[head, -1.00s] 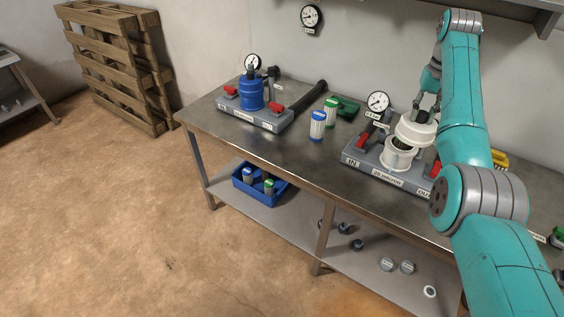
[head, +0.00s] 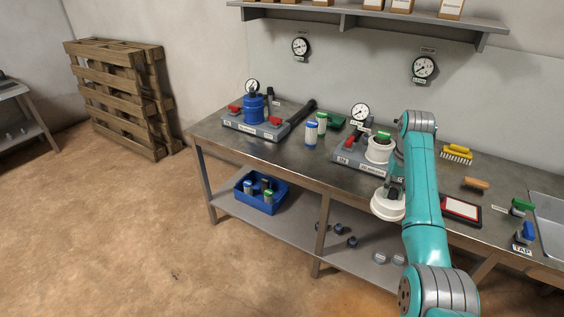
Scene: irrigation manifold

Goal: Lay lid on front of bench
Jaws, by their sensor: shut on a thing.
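The white round lid (head: 387,206) hangs in my gripper (head: 396,183) at the front edge of the bench (head: 300,170). It overlaps the bench's front edge in this view, and I cannot tell whether it touches the top. My gripper is shut on the lid, with its fingers partly hidden by my arm. The white filter housing (head: 378,154) stands open on its grey base behind the lid. Something green shows at the housing's top, and my arm hides part of the base.
A blue-topped cartridge (head: 311,134) and a green-topped one (head: 322,122) stand left of the open housing. A second unit with a blue housing (head: 253,107) is farther left. A red-framed tray (head: 460,209), a wooden-backed brush (head: 476,183) and a yellow brush (head: 457,153) lie right.

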